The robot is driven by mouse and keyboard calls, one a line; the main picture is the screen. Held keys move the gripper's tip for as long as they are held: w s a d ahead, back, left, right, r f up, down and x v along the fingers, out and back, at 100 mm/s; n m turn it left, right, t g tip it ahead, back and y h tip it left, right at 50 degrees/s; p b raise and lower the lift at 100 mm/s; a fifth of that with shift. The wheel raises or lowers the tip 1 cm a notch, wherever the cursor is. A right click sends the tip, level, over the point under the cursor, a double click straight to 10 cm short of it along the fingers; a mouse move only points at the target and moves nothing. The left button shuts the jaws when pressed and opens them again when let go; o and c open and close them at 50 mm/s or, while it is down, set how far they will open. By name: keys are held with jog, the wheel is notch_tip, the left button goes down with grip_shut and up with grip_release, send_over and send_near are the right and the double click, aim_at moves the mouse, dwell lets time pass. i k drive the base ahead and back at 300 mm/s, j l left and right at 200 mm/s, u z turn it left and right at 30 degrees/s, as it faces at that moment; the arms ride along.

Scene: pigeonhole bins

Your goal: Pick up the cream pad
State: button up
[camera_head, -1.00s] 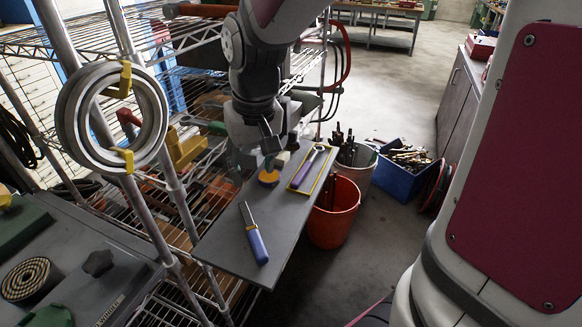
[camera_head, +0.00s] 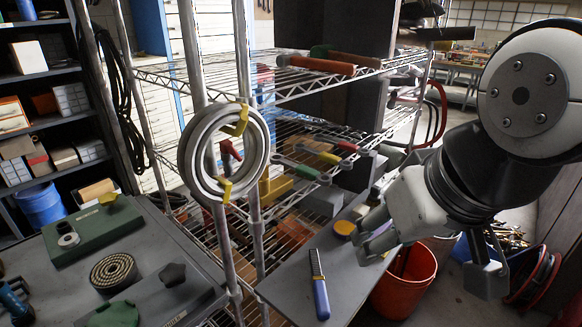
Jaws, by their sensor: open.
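A small pale block, which may be the cream pad (camera_head: 375,194), shows at the far end of the grey board (camera_head: 288,288), partly hidden by my gripper. I cannot be sure that it is the pad. A round yellow-topped piece with a purple side (camera_head: 344,228) lies nearer on the board. My gripper (camera_head: 368,236) is open and empty, just right of the round piece and above the board's right side. It covers part of the board behind it. A blue-handled tool (camera_head: 319,287) lies at the board's near end.
A wire shelf rack (camera_head: 300,80) with several tools stands behind the board. An orange bucket (camera_head: 405,285) stands right of the board. A grey bench (camera_head: 150,235) is at left.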

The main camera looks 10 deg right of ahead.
aim_at(361, 210)
jog(key=z, duration=0.5)
jog(key=i+l, duration=0.3)
jog(key=l, duration=0.15)
jog(key=i+l, duration=0.3)
jog(key=l, duration=0.15)
jog(key=i+l, duration=0.65)
jog(key=l, duration=0.25)
